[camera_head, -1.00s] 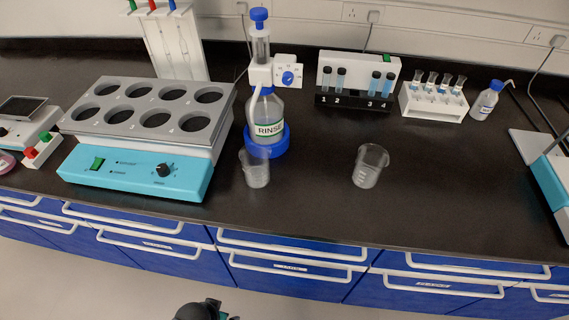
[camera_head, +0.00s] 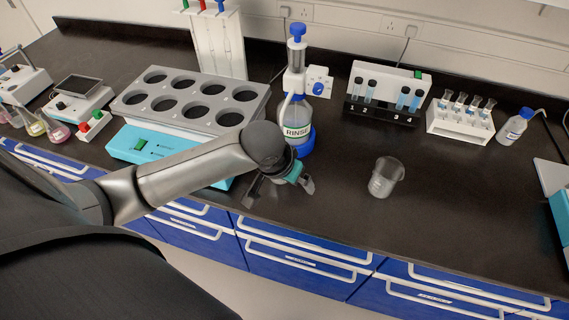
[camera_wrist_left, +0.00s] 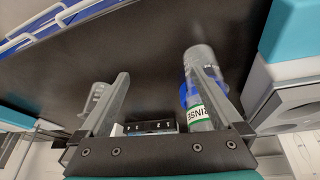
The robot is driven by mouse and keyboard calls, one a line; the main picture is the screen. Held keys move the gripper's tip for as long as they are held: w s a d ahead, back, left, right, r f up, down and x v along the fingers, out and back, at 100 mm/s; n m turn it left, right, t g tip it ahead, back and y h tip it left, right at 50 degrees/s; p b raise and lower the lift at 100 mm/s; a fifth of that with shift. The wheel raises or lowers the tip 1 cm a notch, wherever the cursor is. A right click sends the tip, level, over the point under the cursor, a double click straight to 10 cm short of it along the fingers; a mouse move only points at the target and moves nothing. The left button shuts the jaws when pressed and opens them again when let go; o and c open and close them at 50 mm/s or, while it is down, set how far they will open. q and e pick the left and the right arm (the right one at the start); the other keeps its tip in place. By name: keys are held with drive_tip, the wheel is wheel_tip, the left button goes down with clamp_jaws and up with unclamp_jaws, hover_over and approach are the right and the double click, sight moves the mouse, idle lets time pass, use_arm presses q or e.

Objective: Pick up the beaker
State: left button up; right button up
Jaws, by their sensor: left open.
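A clear beaker (camera_head: 385,178) with white marks stands upright on the black bench, right of my left gripper (camera_head: 279,197). In the left wrist view it shows at the left (camera_wrist_left: 96,102), partly behind a finger. My left gripper is open, with its fingers spread above the bench near the front edge, in front of the rinse bottle. A second clear beaker is hidden by the arm and gripper in the head view. In the left wrist view, what looks like this beaker (camera_wrist_left: 200,56) shows near the right fingertip, overlapping the bottle. My right gripper is not in view.
The rinse bottle (camera_head: 297,128) stands close behind my left gripper. A teal device with a grey well block (camera_head: 226,98) is to the left, partly under my arm. Vial racks (camera_head: 437,122) stand at the back right. The bench (camera_head: 450,220) front right is clear.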

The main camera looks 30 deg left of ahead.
use_arm(q)
drive_tip(key=w+a+r+n+y, duration=0.1)
drive_tip(key=w+a+r+n, duration=0.1)
drive_tip(key=a+r, duration=0.35)
drive_tip(key=x, duration=0.3)
drive_tip(key=b+x, duration=0.1)
drive_tip(key=x, duration=0.3)
drive_tip(key=a+x, duration=0.1)
drive_tip(key=x, duration=0.2)
drive_tip(key=shift+w+f+b, duration=0.1)
drive_tip(key=shift+w+b, duration=0.05)
drive_tip(key=shift+b, duration=0.25)
drive_tip(key=shift+a+b+x, duration=0.2)
drive_tip(key=shift+b+x, duration=0.45)
drive_tip(key=shift+x, duration=1.95)
drive_tip(key=shift+c, duration=0.2)
drive_tip(key=c, duration=1.4)
drive_tip(key=shift+o, duration=0.2)
